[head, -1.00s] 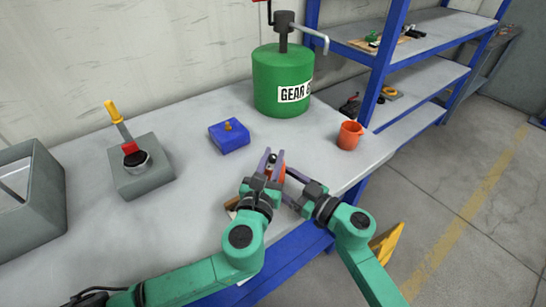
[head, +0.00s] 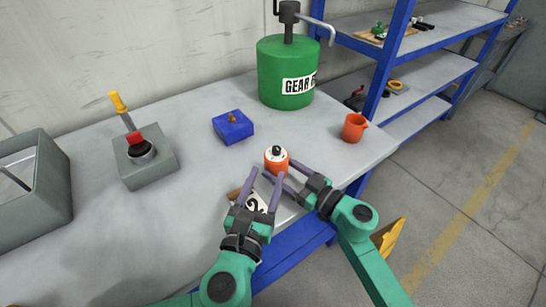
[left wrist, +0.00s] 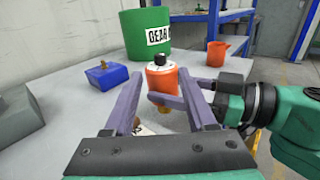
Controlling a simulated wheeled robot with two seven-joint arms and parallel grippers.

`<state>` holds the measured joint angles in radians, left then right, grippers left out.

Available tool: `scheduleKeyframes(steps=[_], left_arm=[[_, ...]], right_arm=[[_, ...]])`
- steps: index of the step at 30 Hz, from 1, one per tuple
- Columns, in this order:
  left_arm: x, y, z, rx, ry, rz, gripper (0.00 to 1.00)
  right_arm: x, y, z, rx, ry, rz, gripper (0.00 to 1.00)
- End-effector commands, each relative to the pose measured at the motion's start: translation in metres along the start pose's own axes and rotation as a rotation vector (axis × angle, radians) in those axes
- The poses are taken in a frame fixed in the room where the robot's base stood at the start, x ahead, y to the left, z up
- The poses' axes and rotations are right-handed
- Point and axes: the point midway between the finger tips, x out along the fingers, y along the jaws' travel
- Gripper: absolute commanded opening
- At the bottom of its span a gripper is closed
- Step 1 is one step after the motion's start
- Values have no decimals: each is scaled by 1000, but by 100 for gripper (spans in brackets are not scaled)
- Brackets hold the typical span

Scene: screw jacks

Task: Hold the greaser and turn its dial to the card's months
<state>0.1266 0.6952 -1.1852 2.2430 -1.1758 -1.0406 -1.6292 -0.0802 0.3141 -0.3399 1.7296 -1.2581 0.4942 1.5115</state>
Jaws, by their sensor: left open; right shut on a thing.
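The greaser (head: 276,166) is a small orange cylinder with a white top and a black dial (head: 276,151). In the left wrist view the greaser (left wrist: 160,82) shows beyond and between the open left fingers. The card (head: 258,202) lies under my left gripper, with part of a dark figure showing; the rest is hidden.
A blue block with a brass fitting (head: 232,128) and a green gear drum (head: 284,75) stand behind. An orange jug (head: 354,128) is at the right. A grey lever box (head: 143,162) and a grey bin (head: 32,190) are at the left. The middle-left table is clear.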

Motion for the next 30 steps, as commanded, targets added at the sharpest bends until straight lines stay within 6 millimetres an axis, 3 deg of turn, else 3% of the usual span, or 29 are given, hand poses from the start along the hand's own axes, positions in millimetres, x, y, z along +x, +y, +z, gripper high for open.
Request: scheduleKeyframes(steps=[3,6,14,17,20,23,27,30], left_arm=[[-21,0,0,0,2,0,56],[-28,0,0,0,0,1,56],[-28,0,0,0,-2,1,56],[-15,7,1,-9,-8,18,56],[20,30,4,-43,-24,71,56],[76,73,20,-152,-43,176,56],[150,136,40,-549,-2,384,56],[180,156,39,-889,73,539,56]], right_arm=[[0,0,0,0,0,-1,0],[0,0,0,0,0,-1,0],[0,0,0,0,1,0,0],[0,0,0,0,1,0,0],[0,0,0,0,1,0,0],[0,0,-1,0,1,0,0],[0,0,-1,0,1,0,0],[0,0,0,1,1,0,0]])
